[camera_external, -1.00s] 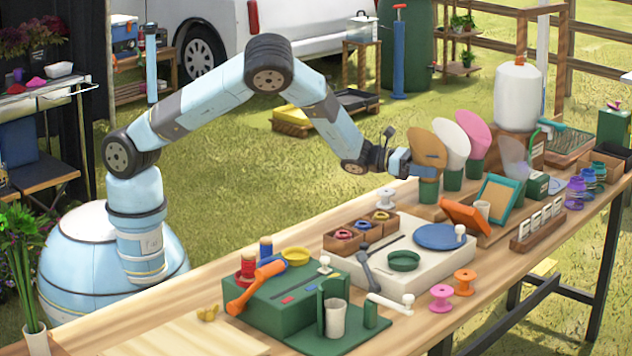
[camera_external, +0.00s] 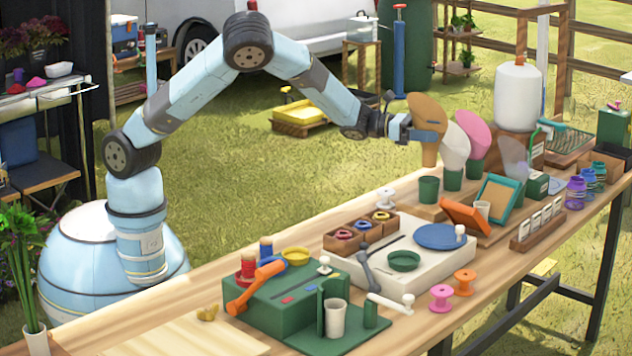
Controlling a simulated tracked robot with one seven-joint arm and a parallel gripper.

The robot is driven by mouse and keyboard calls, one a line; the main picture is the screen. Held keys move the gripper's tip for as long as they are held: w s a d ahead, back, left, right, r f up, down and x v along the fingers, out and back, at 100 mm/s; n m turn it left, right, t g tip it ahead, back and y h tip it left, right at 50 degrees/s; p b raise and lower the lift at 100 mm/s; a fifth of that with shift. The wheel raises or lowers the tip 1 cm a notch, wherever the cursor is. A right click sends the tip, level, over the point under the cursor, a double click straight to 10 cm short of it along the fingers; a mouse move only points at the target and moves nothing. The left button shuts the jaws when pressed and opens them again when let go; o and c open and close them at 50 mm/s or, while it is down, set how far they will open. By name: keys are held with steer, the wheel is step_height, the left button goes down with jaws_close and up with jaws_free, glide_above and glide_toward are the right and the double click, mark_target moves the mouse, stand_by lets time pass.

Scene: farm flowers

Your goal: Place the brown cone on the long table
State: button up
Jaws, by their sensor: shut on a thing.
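The brown cone (camera_external: 428,112) is a paper-like cone with a wide slanted top and a narrow lower end. My gripper (camera_external: 424,135) is shut on it and holds it upright above a green cup (camera_external: 428,190), clear of the cup. The cup stands empty of the cone on a small wooden stand. The long table (camera_external: 215,285) is wooden and runs from the lower left to the upper right. A white cone (camera_external: 455,145) and a pink cone (camera_external: 474,132) stand in their own green cups just right of the brown cone.
A white board (camera_external: 345,265) with a blue disc (camera_external: 440,236) and a green dish (camera_external: 404,261) lies mid-table. A green box (camera_external: 290,295) with tools is in front. Bare wood shows at the near left and along the front right edge.

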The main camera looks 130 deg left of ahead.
steer(key=s+d+f, duration=0.4)
steer(key=d, duration=0.5)
steer(key=s+d+f, duration=0.3)
steer(key=s+d, duration=0.1)
steer(key=d, duration=0.4)
steer(key=shift+s+f, duration=0.15)
steer(key=shift+f, duration=3.85)
steer(key=o, duration=1)
steer(key=shift+d+f, duration=0.1)
steer(key=shift+v, duration=3.75)
